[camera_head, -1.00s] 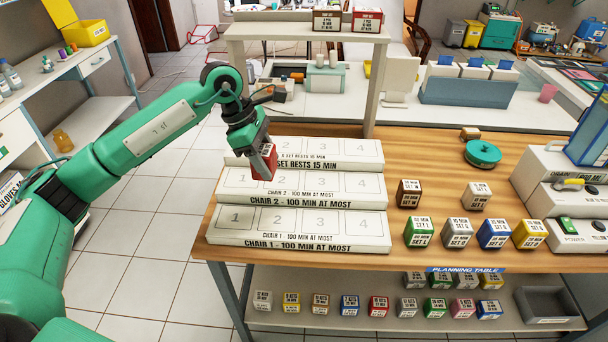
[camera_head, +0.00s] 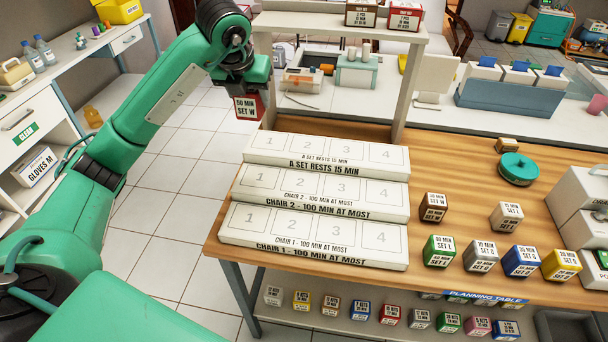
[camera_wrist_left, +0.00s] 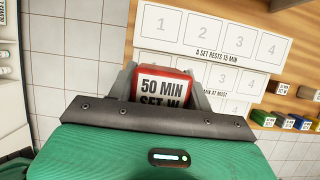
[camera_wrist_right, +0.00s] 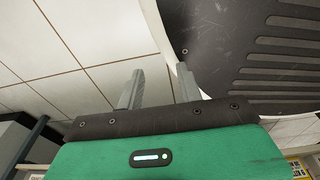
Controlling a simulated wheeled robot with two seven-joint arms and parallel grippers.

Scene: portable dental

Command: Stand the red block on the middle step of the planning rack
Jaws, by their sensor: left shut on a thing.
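The red block (camera_head: 249,107), labelled "50 MIN SET W", is held upright in my left gripper (camera_head: 246,92). The left wrist view shows the same block (camera_wrist_left: 164,86) between the two fingers (camera_wrist_left: 163,80). It hangs in the air behind and left of the planning rack (camera_head: 318,196), clear of it. The rack is white with three steps; the middle step (camera_head: 325,192) reads "CHAIR 2 - 100 MIN AT MOST". All its numbered places look empty. My right gripper (camera_wrist_right: 160,88) is open and empty in the right wrist view, over tiled floor beside a dark ribbed surface.
Several coloured blocks (camera_head: 480,257) stand on the wooden table (camera_head: 450,200) right of the rack. More blocks (camera_head: 389,314) stand on the shelf below. A raised white shelf (camera_head: 330,28) with two blocks stands behind the rack. A teal round object (camera_head: 518,167) lies farther right.

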